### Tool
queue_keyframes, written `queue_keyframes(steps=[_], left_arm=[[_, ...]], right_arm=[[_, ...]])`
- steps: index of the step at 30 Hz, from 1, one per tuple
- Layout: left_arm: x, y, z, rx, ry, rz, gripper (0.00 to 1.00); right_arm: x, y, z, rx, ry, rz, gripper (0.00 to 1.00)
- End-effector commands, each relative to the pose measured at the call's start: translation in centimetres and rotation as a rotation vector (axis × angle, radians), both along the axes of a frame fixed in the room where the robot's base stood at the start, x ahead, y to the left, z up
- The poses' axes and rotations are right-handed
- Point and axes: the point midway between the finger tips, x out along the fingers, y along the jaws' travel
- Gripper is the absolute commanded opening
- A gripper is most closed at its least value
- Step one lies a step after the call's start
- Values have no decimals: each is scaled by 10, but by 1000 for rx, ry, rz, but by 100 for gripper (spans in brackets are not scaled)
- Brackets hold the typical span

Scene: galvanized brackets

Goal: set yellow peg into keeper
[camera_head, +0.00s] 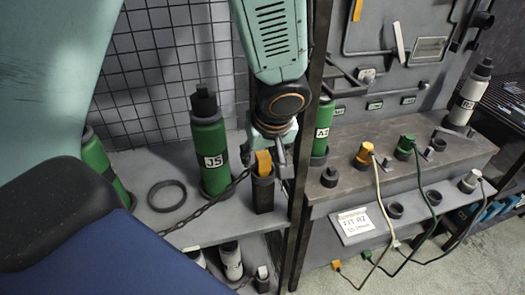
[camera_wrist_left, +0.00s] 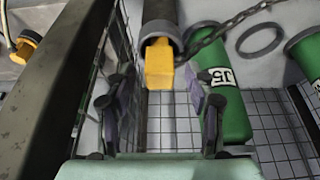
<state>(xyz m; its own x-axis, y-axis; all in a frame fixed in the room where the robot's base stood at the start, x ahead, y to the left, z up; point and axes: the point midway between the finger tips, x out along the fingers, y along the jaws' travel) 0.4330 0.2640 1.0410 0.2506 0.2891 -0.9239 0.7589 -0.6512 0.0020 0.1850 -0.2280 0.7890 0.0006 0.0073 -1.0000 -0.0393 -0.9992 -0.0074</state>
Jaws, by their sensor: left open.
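The yellow peg (camera_head: 264,163) stands in the mouth of a dark upright keeper (camera_head: 263,194) at the shelf's front right corner. Its upper end sticks out; how deep it sits is hidden. In the left wrist view the yellow peg (camera_wrist_left: 158,68) shows at the round dark rim of the keeper (camera_wrist_left: 160,28). My left gripper (camera_head: 272,143) comes down from above, right at the peg's top in the head view. In the wrist view its two fingers are apart, with clear space between them, and the peg is in line with that gap. My right gripper is not in view.
A dark post (camera_head: 305,130) stands close right of the keeper. A chain (camera_head: 212,204) runs left from the keeper past a green bottle marked J5 (camera_head: 209,150) and a dark ring (camera_head: 167,195). A wire grid is behind. Another yellow plug (camera_head: 365,152) with a cable sits on the right bench.

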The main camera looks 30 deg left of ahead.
Motion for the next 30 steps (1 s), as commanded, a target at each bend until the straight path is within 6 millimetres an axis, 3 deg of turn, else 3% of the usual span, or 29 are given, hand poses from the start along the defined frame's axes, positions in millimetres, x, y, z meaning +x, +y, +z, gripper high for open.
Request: queue_keyframes(steps=[11, 30], left_arm=[[-2, -2, 9, 4, -2, 0, 54], [-15, -18, 63, 9, -8, -1, 54]], right_arm=[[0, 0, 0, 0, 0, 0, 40], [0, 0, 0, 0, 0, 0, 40]])
